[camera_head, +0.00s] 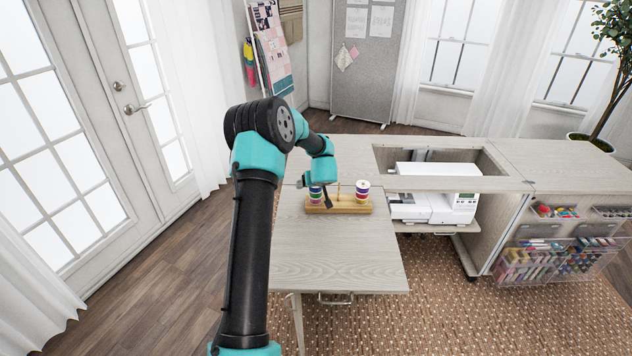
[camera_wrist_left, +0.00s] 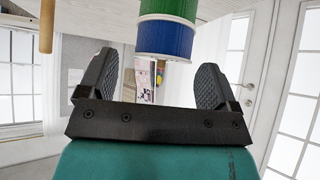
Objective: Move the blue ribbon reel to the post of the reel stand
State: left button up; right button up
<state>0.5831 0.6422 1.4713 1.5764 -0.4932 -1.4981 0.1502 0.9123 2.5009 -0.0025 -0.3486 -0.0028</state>
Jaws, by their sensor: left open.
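The wooden reel stand (camera_head: 345,208) sits on the table, with a stack of ribbon reels at its left end, a bare post (camera_head: 338,190) in the middle and another stack at its right end. My left gripper (camera_head: 316,188) is at the left stack and partly hides it. In the left wrist view, the blue ribbon reel (camera_wrist_left: 165,40) is beside a green reel (camera_wrist_left: 170,9), just beyond and between the fingers. The left gripper (camera_wrist_left: 153,85) is open and empty, with gaps on both sides of the blue reel. A wooden post (camera_wrist_left: 47,25) shows at upper left. My right gripper is out of view.
The right stack (camera_head: 362,192) has a pale top and colored reels. A white sewing machine (camera_head: 433,205) sits in the cabinet opening to the right. The tabletop (camera_head: 340,255) in front of the stand is clear. Clear bins (camera_head: 560,260) hang on the cabinet's side.

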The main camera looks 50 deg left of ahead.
pick_arm(q)
jog(key=v, duration=1.7)
jog(key=shift+s+r, duration=0.15)
jog(key=shift+s, duration=0.05)
jog(key=shift+d, duration=0.1)
dwell(0.4)
